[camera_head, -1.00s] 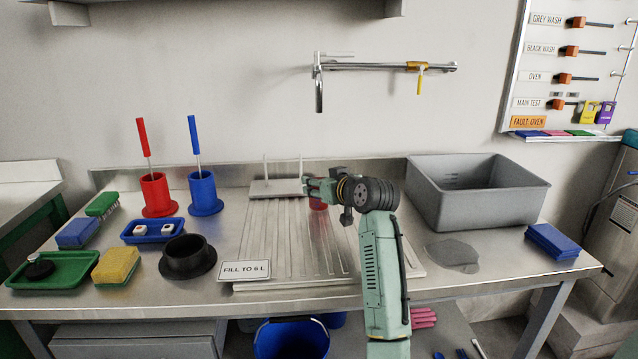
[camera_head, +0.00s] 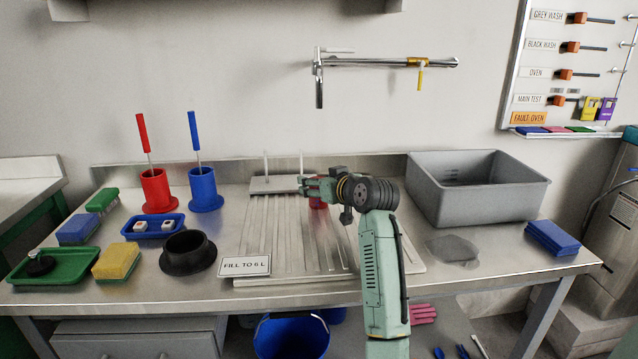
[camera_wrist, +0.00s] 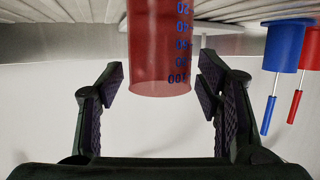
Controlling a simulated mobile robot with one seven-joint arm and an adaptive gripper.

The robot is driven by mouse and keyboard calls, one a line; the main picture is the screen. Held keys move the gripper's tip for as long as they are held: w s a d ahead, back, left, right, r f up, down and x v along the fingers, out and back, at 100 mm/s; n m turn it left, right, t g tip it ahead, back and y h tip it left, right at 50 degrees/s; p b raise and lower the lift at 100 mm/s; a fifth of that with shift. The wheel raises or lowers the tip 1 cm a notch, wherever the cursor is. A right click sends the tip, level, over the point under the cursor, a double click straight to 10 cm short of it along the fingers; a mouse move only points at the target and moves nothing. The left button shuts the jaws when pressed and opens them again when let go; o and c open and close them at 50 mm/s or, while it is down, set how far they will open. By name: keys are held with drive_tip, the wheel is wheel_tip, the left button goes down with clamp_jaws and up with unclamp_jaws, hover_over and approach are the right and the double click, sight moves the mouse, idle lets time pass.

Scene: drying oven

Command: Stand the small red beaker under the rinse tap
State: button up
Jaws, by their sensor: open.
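The small red beaker (camera_head: 318,203) is mostly hidden behind and below my gripper in the head view. It appears to stand upright on the ribbed draining board (camera_head: 275,245), roughly below the tap spout (camera_head: 319,94). In the wrist view, which is upside down, the see-through red beaker (camera_wrist: 160,45) with blue markings lies between and just beyond my fingers. My gripper (camera_head: 304,187) is open, and the wrist view shows a gap on both sides between its fingers (camera_wrist: 160,92) and the beaker.
A pegged rack (camera_head: 272,185) stands behind the board. Red (camera_head: 157,190) and blue (camera_head: 204,188) holders with rods are at left, with a black ring-shaped pot (camera_head: 188,253) nearer. A "FILL TO 6 L" sign (camera_head: 245,266) stands in front. A grey basin (camera_head: 480,195) is at right.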

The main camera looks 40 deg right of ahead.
drive_tip(key=shift+r, duration=0.2)
drive_tip(key=b+v, duration=0.2)
drive_tip(key=v, duration=1)
